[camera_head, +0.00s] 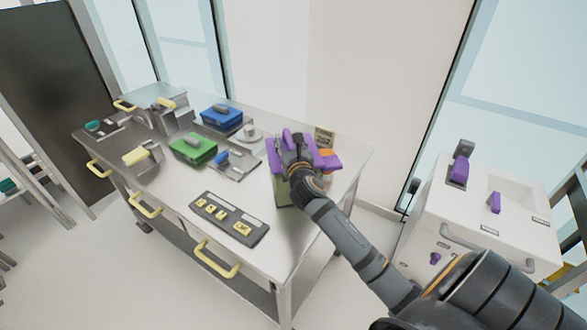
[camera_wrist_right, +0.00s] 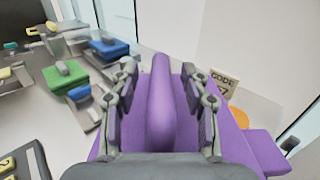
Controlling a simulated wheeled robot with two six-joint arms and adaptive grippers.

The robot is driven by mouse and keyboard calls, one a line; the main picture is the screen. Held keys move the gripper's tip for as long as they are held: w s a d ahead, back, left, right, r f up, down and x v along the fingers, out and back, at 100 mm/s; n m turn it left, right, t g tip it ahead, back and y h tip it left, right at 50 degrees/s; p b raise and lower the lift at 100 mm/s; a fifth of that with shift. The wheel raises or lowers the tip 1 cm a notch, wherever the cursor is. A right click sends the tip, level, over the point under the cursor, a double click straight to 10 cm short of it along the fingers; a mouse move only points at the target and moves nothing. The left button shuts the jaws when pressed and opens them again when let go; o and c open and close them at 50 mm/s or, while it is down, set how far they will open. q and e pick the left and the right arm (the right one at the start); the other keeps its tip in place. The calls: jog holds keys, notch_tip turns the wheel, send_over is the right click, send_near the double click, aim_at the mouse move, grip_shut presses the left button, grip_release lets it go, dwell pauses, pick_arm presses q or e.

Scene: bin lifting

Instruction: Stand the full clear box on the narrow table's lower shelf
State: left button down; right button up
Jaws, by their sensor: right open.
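My right gripper (camera_head: 297,150) is over a purple-topped object (camera_head: 325,163) near the right end of the metal table (camera_head: 276,249). In the right wrist view, its open fingers (camera_wrist_right: 165,105) stand on either side of an upright purple ridge (camera_wrist_right: 161,98), with gaps showing beside it. Below the purple top, the object's greenish-grey side (camera_head: 282,192) shows in the head view; my arm hides much of it. I cannot tell whether this is the clear box or what is inside. The table has a lower level, mostly hidden. My left gripper is not in view.
A blue box (camera_head: 222,118), a green box (camera_head: 193,148) and a dark panel with yellow parts (camera_head: 229,218) are on the table. Yellow handles (camera_head: 217,260) stick out along its front. A white cabinet (camera_head: 480,225) with purple handles stands at right. A code card (camera_wrist_right: 223,82) is behind the gripper.

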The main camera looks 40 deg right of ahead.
jog(key=shift+w+d, duration=0.1)
jog(key=shift+w, duration=0.05)
jog(key=shift+s, duration=0.2)
jog(key=shift+c, duration=0.4)
jog(key=shift+r, duration=0.1)
jog(key=shift+c, duration=1.1)
grip_shut()
